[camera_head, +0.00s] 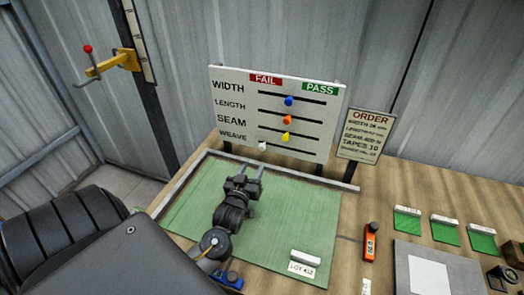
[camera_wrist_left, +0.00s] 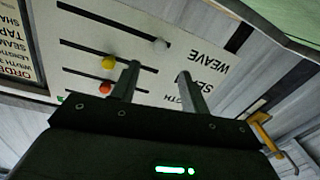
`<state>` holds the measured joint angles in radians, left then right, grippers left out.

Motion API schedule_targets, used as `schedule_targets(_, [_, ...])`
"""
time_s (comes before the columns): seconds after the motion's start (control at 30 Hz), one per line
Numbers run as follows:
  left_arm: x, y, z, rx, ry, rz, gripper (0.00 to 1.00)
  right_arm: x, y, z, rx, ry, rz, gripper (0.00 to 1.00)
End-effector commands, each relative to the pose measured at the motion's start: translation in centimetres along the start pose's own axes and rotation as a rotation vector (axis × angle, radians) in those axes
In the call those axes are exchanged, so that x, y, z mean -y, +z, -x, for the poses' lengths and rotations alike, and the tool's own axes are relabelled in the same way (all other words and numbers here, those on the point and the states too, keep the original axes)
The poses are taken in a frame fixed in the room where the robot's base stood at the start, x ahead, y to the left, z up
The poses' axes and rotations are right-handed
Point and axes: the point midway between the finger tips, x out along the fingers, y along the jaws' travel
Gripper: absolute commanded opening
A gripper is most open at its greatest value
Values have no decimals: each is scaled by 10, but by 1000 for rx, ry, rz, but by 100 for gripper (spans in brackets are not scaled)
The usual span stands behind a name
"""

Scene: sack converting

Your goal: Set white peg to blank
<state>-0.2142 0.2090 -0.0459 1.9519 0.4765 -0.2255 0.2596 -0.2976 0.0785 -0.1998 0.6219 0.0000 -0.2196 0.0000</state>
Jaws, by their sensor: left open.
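The white peg (camera_head: 262,146) sits at the left end of the lowest slot, the WEAVE row, on the upright white board (camera_head: 232,121). The white peg also shows in the left wrist view (camera_wrist_left: 160,44), where the board appears turned over. My left gripper (camera_head: 246,168) is open and empty, with its fingers pointing toward the board, in front of its lower left part. In the left wrist view the fingertips (camera_wrist_left: 158,72) appear just below the white peg in the picture, apart from it. My right gripper is not in view.
Blue (camera_head: 289,101), orange (camera_head: 287,119) and yellow (camera_head: 285,135) pegs sit near mid-slot in the rows above. An order sign (camera_head: 365,134) stands right of the board. A green mat (camera_head: 308,215) bears a LOT label (camera_head: 303,265). An orange tool (camera_head: 370,241) lies to the right.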

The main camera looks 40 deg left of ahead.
Motion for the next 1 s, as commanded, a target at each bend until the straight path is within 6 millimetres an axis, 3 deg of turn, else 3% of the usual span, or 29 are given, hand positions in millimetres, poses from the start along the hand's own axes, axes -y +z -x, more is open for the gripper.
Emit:
schedule_targets(0.2, [0,-5,-35,-3,-1,-2,45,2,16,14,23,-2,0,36])
schedule_targets(0.5, [2,-4,-85,-2,-4,-2,45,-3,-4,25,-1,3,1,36])
schedule_targets(0.7, [3,-2,-100,-2,-4,-1,45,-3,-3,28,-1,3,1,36])
schedule_targets(1.0, [3,-2,-102,-2,-4,-1,45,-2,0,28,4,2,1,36])
